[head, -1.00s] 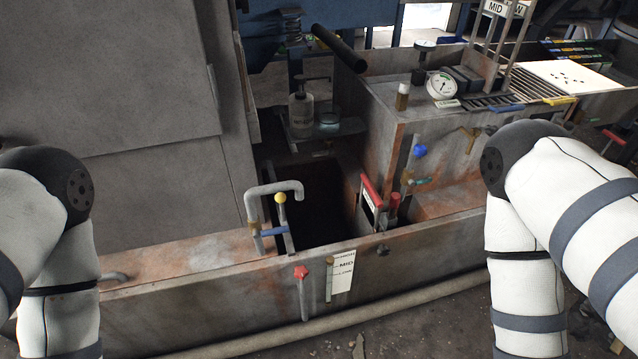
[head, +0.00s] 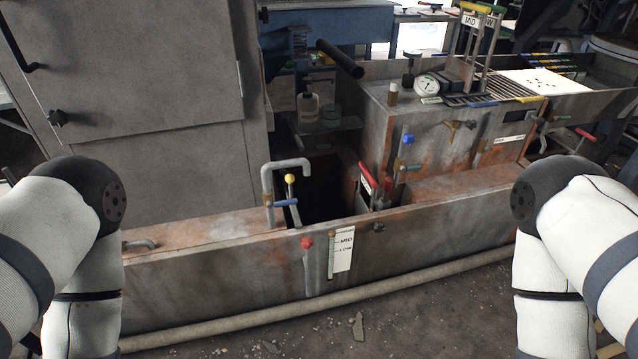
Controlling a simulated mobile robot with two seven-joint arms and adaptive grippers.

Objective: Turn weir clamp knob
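I cannot tell for sure which knob is the weir clamp knob. A dark knob (head: 377,227) sits on the front wall of the trough, right of a white scale plate (head: 344,249) marked MID and LOW. A red knob (head: 306,243) is on a rod left of the plate. A yellow ball knob (head: 290,178) tops a lever beside a bent grey pipe, with a blue handle (head: 284,203) below it. A blue knob (head: 408,139) is on the raised box's side. Red handles (head: 367,176) stand at the pit's right edge. Neither gripper shows; only my arm links are in view.
The rusty metal trough (head: 210,279) runs across the middle, with a hose (head: 330,303) along its foot. A tall grey cabinet (head: 165,165) stands left. A gauge (head: 427,87) and white perforated plate (head: 556,82) sit on top at right. The floor in front is mostly clear.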

